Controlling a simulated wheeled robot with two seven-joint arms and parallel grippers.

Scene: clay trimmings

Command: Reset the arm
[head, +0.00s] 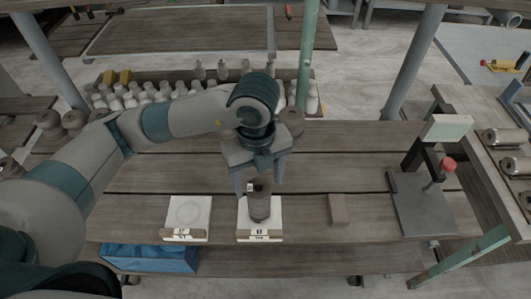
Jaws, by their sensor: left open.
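My left arm reaches in from the left, and its gripper (259,184) points down over the middle white scale-like stand (262,234). The two fingers are spread apart. A dark brown clay cylinder (260,206) stands upright on that stand, with its top just below or between the fingertips; I cannot tell whether a finger touches it. My right gripper is out of view.
A second white stand (187,215) with a round mark is left of it. A small brown block (339,209) lies to the right. A grey press-like fixture with a red knob (448,164) stands further right. White bottles fill a crate behind. A blue bin (150,258) sits below the front edge.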

